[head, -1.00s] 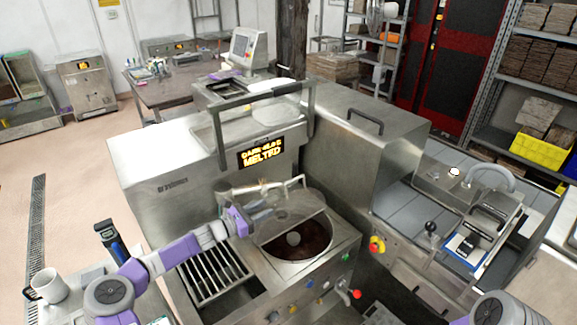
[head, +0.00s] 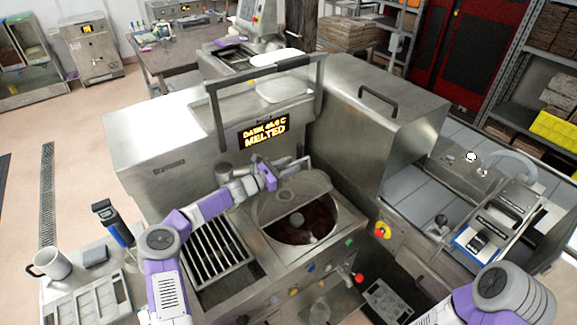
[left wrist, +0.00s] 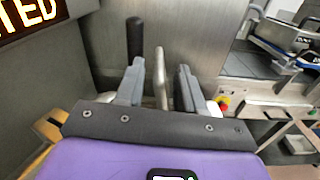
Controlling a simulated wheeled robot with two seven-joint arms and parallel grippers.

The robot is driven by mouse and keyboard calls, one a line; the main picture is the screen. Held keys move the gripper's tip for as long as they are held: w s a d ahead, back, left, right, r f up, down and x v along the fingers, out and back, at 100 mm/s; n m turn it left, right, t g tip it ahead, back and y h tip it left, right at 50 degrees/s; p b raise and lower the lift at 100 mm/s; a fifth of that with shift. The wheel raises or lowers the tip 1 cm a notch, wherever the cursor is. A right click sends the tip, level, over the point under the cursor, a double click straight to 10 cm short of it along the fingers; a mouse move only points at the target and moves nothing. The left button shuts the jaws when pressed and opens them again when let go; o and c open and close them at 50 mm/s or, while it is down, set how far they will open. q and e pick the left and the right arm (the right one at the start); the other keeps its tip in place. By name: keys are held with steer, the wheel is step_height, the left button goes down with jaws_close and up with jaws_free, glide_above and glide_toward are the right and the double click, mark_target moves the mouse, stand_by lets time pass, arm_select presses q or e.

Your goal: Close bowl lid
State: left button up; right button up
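The round bowl (head: 306,228) of dark melted chocolate is set in the steel machine, its front part uncovered. The grey metal lid (head: 305,188) sits at the bowl's back edge with its straight edge crossing above the opening. I cannot tell its exact tilt. My left gripper (head: 288,165) is at the lid's back left. In the left wrist view, its two grey fingers (left wrist: 158,88) stand apart on either side of an upright metal rod (left wrist: 160,68), with small gaps visible. My right arm shows at the lower right, but its gripper is out of frame.
A slatted grate (head: 215,255) lies left of the bowl. A display reading MELTED (head: 263,133) and a tall metal frame (head: 213,125) stand behind. A red knob (head: 360,278) is at the front. A mug (head: 50,263) stands on the left side table.

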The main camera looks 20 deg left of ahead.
arm_select(q)
steer(key=shift+w+f, duration=0.15)
jaws_close()
